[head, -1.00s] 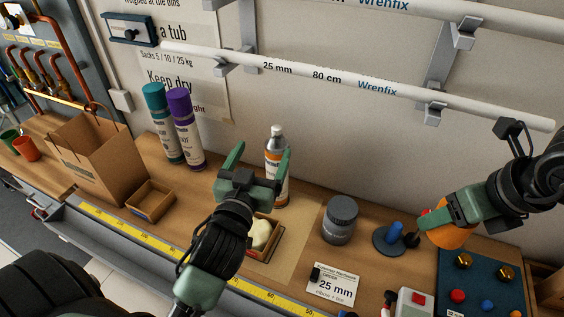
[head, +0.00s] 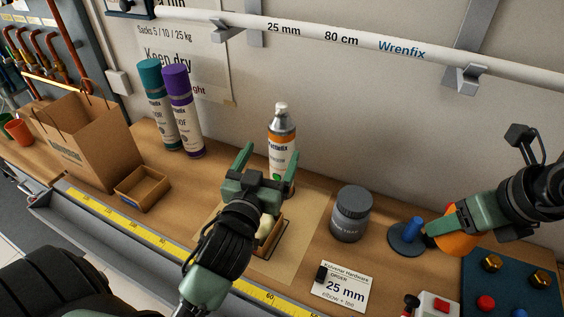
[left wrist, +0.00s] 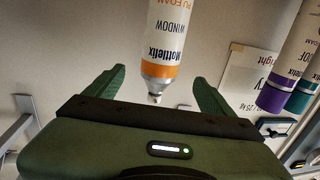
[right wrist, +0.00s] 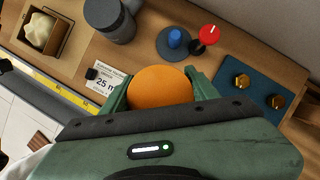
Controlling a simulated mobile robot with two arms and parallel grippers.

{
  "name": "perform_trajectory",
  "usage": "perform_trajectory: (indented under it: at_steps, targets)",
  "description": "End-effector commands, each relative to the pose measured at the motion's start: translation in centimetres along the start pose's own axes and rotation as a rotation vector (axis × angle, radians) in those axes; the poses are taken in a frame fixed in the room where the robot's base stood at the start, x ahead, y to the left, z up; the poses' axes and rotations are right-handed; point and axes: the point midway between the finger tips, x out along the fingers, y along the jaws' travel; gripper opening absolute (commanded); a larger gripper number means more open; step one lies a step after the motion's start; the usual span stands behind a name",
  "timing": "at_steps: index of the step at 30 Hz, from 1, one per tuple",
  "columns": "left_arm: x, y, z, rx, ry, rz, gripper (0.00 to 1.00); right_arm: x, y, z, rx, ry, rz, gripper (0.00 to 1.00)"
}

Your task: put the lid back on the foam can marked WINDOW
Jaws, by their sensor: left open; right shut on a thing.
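The foam can marked WINDOW (head: 281,140) stands upright on the bench, white with an orange band and a bare nozzle on top. The left wrist view shows its WINDOW label (left wrist: 167,40). My left gripper (head: 267,167) is open just in front of the can; in the left wrist view the can appears between the fingers, with no contact visible. My right gripper (right wrist: 160,88) is shut on the orange lid (right wrist: 160,87), beyond the jar on the right. In the head view the lid (head: 459,243) is partly hidden behind that gripper.
A grey jar (head: 351,214) and a blue-knobbed stand (head: 411,236) lie between the can and the right gripper. Teal (head: 156,100) and purple (head: 184,110) capped cans stand left. A small tray (head: 270,240) is below the left gripper. A white pipe (head: 310,32) runs along the wall.

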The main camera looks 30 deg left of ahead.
Motion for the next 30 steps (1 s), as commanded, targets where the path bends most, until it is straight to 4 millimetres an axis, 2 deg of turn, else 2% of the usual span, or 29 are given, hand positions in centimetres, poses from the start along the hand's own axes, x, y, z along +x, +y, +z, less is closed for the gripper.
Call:
perform_trajectory:
  at_steps: [7,15,18,30]
  targets:
    - [0.6,0.0,-0.3,0.001,0.002,0.0,0.84,-0.3,0.0,0.1,0.0,0.0,0.0,0.16]
    - [5.2,0.0,-0.4,0.002,0.001,-0.001,0.84,-1.8,0.0,0.7,0.0,0.0,0.0,0.16]
    - [6.3,0.0,-0.3,0.002,0.001,0.0,0.84,-2.0,0.0,0.8,0.0,0.0,0.0,0.16]
    - [6.9,0.0,-0.1,0.0,0.0,0.0,0.84,-2.1,0.0,0.9,0.0,0.0,0.0,0.16]
